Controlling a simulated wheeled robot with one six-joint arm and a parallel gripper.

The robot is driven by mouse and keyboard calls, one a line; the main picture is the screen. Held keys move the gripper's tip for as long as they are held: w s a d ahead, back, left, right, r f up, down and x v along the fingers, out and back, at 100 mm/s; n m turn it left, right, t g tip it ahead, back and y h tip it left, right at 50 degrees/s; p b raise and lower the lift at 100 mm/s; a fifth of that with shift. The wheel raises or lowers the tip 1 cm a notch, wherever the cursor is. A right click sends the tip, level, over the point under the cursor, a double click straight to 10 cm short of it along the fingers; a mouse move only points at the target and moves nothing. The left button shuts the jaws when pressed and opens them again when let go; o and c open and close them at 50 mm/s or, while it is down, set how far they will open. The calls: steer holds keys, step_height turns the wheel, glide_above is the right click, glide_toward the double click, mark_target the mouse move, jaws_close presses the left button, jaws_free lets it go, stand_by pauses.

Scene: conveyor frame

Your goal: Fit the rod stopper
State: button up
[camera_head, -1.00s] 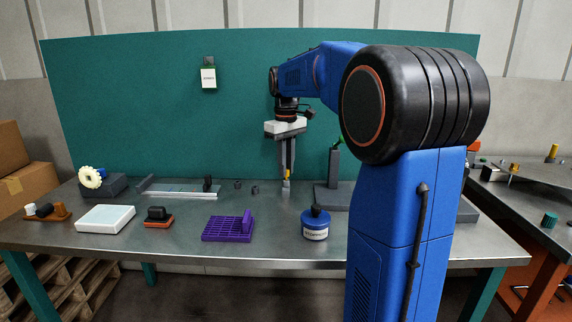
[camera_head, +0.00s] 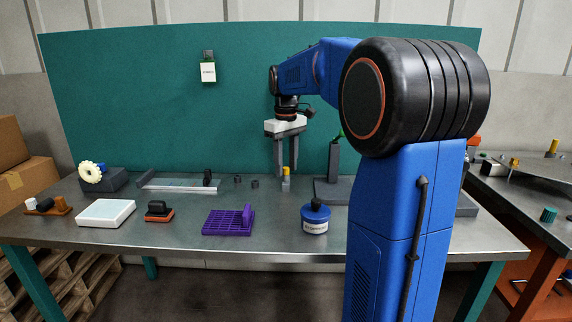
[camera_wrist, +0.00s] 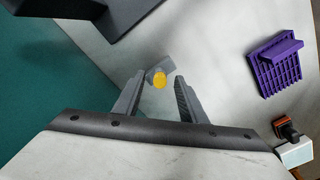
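My gripper (camera_head: 286,174) points down over the steel table, its two fingers apart. A small grey piece with a yellow top (camera_head: 286,172) stands at the table between the fingertips. In the wrist view, the yellow round top (camera_wrist: 159,80) and its grey block (camera_wrist: 154,70) show just beyond the open fingers (camera_wrist: 154,84), with gaps on both sides. A low pale rail frame (camera_head: 182,185) with a dark upright block (camera_head: 207,177) lies to the left. Two small dark cylinders (camera_head: 238,179) (camera_head: 255,184) stand between frame and gripper. I cannot tell which part is the rod stopper.
A dark stand (camera_head: 333,165) rises right of the gripper. A blue bottle (camera_head: 315,219) and a purple slotted block (camera_head: 229,221) are nearer the front. A white box (camera_head: 105,213) and a black-and-orange tool (camera_head: 159,212) lie left. A green panel (camera_head: 150,110) stands behind.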

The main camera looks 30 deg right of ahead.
step_height(320, 180, up, 17)
steer(key=shift+r, duration=0.2)
stand_by(0.7)
